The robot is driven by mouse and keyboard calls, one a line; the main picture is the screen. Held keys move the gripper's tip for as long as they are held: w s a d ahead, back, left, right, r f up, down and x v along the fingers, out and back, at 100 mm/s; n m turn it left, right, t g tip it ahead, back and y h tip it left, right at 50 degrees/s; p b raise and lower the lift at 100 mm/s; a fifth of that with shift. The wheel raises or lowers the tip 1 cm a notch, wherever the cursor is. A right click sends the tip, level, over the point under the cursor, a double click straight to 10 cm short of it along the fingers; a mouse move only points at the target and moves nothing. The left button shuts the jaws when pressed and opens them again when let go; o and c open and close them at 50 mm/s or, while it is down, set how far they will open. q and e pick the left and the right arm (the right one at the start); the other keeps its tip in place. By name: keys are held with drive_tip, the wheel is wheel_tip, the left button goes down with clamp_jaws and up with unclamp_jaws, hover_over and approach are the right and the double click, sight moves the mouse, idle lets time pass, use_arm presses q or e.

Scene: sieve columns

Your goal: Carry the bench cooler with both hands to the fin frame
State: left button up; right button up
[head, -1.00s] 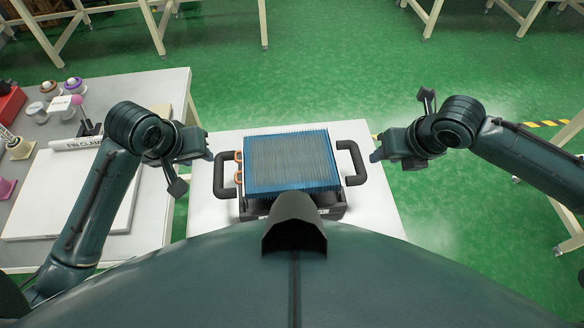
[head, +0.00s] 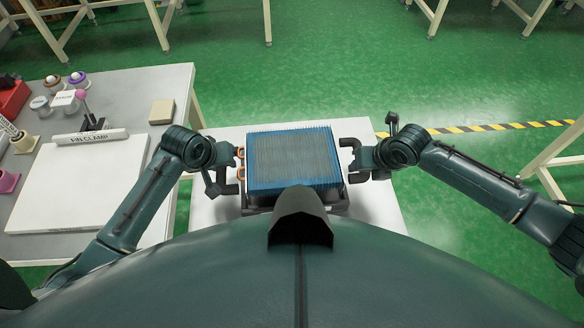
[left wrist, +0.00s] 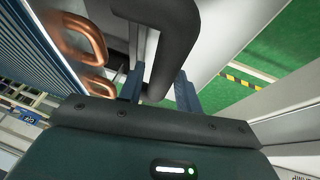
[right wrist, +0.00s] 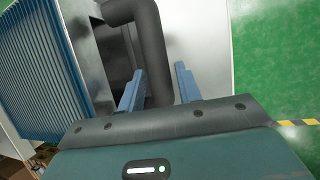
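The bench cooler (head: 293,158) is a block of blue fins on a dark base, with copper bends on its left and a black handle on each side. It rests on a white table (head: 210,213) in front of me. My left gripper (head: 238,158) is at the left handle (left wrist: 172,45), with its open fingers on either side of the bar. My right gripper (head: 354,160) is at the right handle (right wrist: 152,50), its open fingers also straddling the bar, with gaps showing. A white board (head: 75,187) with a bar labelled like "FIN CLAMP" (head: 90,137) lies on the left table; I cannot tell whether this is the fin frame.
The grey left table (head: 150,80) also holds a beige block (head: 162,112), a red bin (head: 12,98) and several small pots. Green floor is open beyond the tables, with a yellow-black stripe (head: 480,128) at right. Other table legs stand at the back.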

use_arm(q)
drive_tip(key=shift+f, duration=0.2)
use_arm(e)
drive_tip(key=shift+f, duration=0.2)
use_arm(q)
drive_tip(key=shift+c, duration=0.4)
use_arm(e)
drive_tip(key=shift+c, duration=0.4)
use_arm(q)
clamp_jaws()
use_arm(e)
clamp_jaws()
drive_tip(key=shift+w, duration=0.1)
use_arm(q)
drive_tip(key=shift+w+r, duration=0.2)
drive_tip(key=shift+r, duration=0.1)
use_arm(e)
drive_tip(key=shift+w+r, duration=0.1)
drive_tip(key=shift+r, duration=0.25)
